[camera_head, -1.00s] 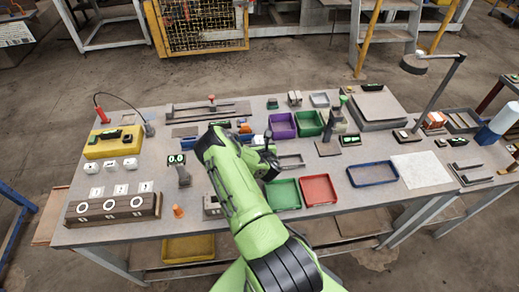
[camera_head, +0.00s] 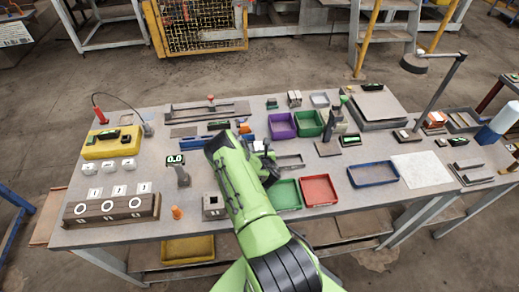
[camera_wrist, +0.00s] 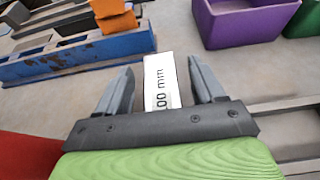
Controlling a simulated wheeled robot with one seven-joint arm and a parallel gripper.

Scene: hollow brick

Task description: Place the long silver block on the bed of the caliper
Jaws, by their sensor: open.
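My gripper (camera_wrist: 160,82) is open in the wrist view, with a finger on each side of a pale block (camera_wrist: 162,78) printed "100 mm". I cannot tell whether the fingers touch it. Only its white printed face shows clearly; the rest is hidden by my gripper. In the head view my gripper (camera_head: 262,152) is low over the middle of the table, partly behind my green arm. A long grey rail device with a red knob (camera_head: 211,97) lies at the back of the table; it may be the caliper, but its bed is too small to make out.
A blue rack (camera_wrist: 80,56) with orange pieces is left of my gripper. A purple bin (camera_wrist: 240,22) is ahead to the right. Green (camera_head: 284,194) and red (camera_head: 319,190) trays lie in front. A small display stand (camera_head: 176,160) stands left of my arm.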

